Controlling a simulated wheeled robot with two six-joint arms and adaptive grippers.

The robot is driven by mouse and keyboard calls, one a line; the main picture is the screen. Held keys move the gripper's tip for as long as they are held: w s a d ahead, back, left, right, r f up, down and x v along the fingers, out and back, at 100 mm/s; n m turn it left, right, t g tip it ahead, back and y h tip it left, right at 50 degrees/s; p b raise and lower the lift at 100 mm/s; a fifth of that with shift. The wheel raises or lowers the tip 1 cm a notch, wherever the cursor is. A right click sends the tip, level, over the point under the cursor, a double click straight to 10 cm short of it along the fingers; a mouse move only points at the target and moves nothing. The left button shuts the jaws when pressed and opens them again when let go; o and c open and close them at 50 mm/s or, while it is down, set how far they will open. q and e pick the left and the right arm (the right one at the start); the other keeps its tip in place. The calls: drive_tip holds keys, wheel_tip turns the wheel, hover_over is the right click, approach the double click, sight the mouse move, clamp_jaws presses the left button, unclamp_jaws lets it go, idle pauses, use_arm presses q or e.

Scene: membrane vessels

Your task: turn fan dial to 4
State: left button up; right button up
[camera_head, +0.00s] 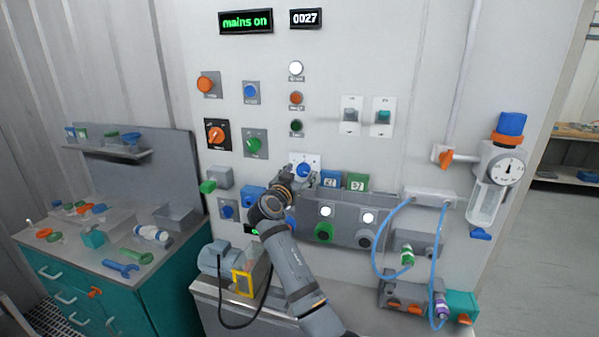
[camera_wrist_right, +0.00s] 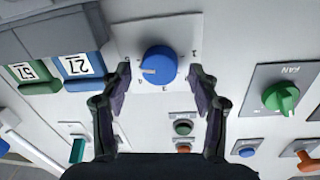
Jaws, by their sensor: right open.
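A blue dial (camera_head: 303,170) with numbers around it sits on a white plate on the wall panel; it fills the middle of the wrist view (camera_wrist_right: 159,64). A white mark on it points left in that view; the number it meets is too small to read surely. My right gripper (camera_head: 300,182) is at this dial. In the wrist view my right gripper (camera_wrist_right: 160,72) is open, one finger on either side of the dial, with gaps to it. A green knob (camera_wrist_right: 281,97) has a label that seems to read FAN; it also shows in the head view (camera_head: 254,145). My left gripper is out of view.
Blue (camera_head: 330,180) and green (camera_head: 357,182) numbered blocks stand close right of the dial. A grey console (camera_head: 345,232) with lamps and buttons juts out below. An orange switch (camera_head: 216,134) lies left. A tool bench (camera_head: 110,250) stands at far left.

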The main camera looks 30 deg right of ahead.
drive_tip(key=c, duration=1.2)
drive_tip(key=shift+f+n+b, duration=0.2)
drive_tip(key=shift+n+b, duration=0.55)
drive_tip(key=shift+n, duration=0.15)
drive_tip(key=n+b, duration=0.1)
drive_tip(key=n, duration=0.1)
drive_tip(key=shift+n, duration=0.3)
drive_tip(key=n, duration=0.2)
drive_tip(key=shift+n+b, duration=0.3)
drive_tip(key=shift+b, duration=0.05)
drive_tip(key=shift+n+t, duration=0.4)
drive_tip(key=shift+n, duration=1.1)
